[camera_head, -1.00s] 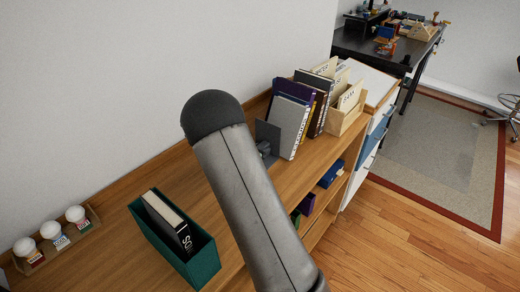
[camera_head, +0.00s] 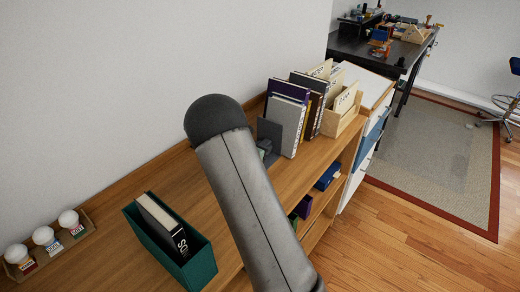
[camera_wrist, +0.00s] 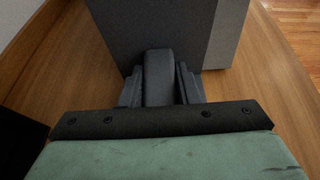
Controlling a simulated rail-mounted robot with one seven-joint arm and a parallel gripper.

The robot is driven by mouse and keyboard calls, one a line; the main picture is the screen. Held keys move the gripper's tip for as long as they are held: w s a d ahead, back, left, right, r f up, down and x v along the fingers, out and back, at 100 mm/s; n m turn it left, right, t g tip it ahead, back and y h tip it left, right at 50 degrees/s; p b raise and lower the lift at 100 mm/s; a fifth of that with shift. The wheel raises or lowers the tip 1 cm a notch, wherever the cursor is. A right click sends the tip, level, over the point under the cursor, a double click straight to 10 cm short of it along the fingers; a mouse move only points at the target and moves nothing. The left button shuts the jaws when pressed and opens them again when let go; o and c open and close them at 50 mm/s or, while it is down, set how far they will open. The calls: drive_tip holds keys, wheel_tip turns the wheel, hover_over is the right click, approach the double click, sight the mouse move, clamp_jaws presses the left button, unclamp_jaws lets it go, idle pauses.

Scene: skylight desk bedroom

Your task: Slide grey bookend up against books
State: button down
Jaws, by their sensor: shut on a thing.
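The grey bookend (camera_head: 270,132) stands upright on the wooden shelf top, just left of the row of books. Its dark plate (camera_wrist: 150,30) fills the upper middle of the wrist view. My gripper (camera_wrist: 160,90) is shut on the bookend's block-shaped grip, low on the near side of the plate. In the head view my gripper (camera_head: 265,150) is small and partly hidden by my arm. The books (camera_head: 289,125) stand upright, a light grey one closest to the bookend. That grey book (camera_wrist: 228,35) shows past the plate's right edge. I cannot tell whether plate and book touch.
A wooden box of cards (camera_head: 343,112) stands right of the books. A green box (camera_head: 200,265) holding a book stands at the shelf's near end, beside a rack of small jars (camera_head: 45,240). Shelf top (camera_head: 180,180) between green box and bookend is clear. A wall runs behind.

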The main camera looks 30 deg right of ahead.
drive_tip(key=shift+w+d+r+b, duration=0.15)
drive_tip(key=shift+w+d, duration=0.1)
drive_tip(key=shift+d, duration=0.35)
drive_tip(key=shift+w+d+f+b, duration=0.15)
drive_tip(key=shift+w+d, duration=0.1)
drive_tip(key=shift+d, duration=0.35)
drive_tip(key=c, duration=1)
unclamp_jaws()
drive_tip(key=shift+d, duration=0.15)
drive_tip(key=shift+a+r, duration=0.1)
drive_tip(key=shift+a, duration=0.2)
drive_tip(key=b+v, duration=0.3)
drive_tip(key=v, duration=1.4)
drive_tip(key=s+d+m+g+y, duration=0.1)
drive_tip(key=s+m+g+y, duration=0.35)
drive_tip(key=s+m, duration=0.8)
drive_tip(key=s+a+m+y, duration=0.2)
drive_tip(key=s+a+m, duration=0.1)
drive_tip(key=s, duration=0.3)
drive_tip(key=s+a+m+y, duration=0.3)
drive_tip(key=s+a+m, duration=0.1)
drive_tip(key=s, duration=0.3)
drive_tip(key=s+a+m+g+y, duration=0.1)
drive_tip(key=s+a+m+y, duration=0.1)
drive_tip(key=s+a+m, duration=0.2)
drive_tip(key=shift+s+r, duration=0.2)
drive_tip(key=shift+s, duration=1.2)
